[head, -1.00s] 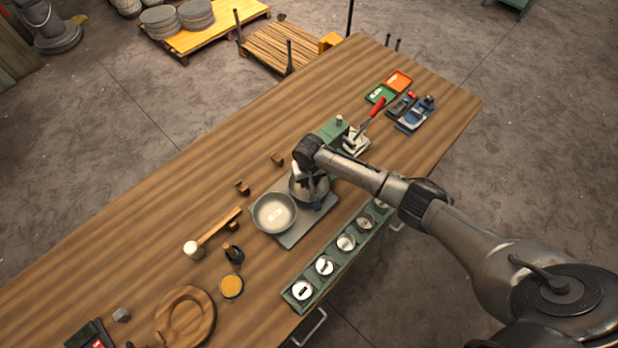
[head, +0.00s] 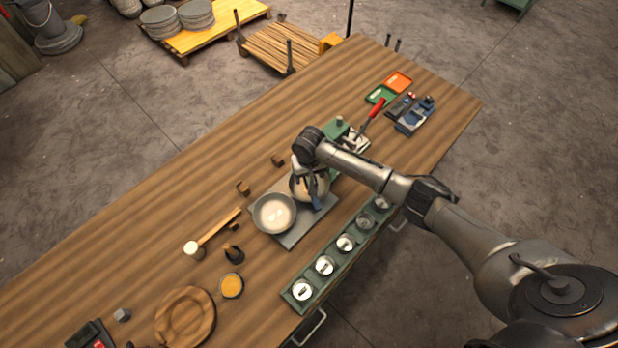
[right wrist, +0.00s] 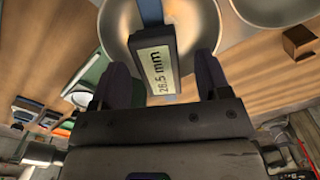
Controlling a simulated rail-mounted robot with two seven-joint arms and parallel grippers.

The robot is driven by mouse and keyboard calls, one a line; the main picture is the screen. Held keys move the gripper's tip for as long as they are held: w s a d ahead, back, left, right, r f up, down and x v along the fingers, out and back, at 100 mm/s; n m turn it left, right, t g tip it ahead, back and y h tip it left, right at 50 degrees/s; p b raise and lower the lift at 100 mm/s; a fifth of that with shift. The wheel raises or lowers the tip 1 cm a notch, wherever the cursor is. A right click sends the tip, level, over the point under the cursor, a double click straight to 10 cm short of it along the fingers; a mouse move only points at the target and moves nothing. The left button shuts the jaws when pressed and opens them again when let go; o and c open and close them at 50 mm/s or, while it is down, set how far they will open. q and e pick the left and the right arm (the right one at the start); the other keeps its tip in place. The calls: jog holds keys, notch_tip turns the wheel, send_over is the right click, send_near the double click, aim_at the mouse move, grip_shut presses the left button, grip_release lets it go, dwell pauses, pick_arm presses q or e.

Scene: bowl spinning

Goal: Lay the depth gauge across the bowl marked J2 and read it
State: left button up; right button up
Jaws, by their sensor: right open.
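The depth gauge (right wrist: 157,66) lies across a metal bowl (right wrist: 114,25) in the right wrist view. Its display appears to read 26.5 mm, and its blue beam (right wrist: 150,12) runs over the bowl. My right gripper (right wrist: 165,82) is open, with a finger on each side of the gauge's display. In the head view my right gripper (head: 311,176) is over the right-hand bowl (head: 322,187) and hides part of it. A second, paler bowl (head: 274,213) stands beside it to the left, with a label inside. I cannot read a J2 mark. My left gripper is out of view.
Both bowls stand on a grey plate (head: 291,241). A green rack (head: 313,285) of round pieces lies along the table's front edge. A mallet (head: 217,228), an orange-topped tin (head: 231,286) and a wooden ring (head: 186,316) lie to the left. The table's back left is clear.

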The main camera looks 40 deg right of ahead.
notch_tip(320, 180, up, 9)
jog(key=shift+r, duration=0.75)
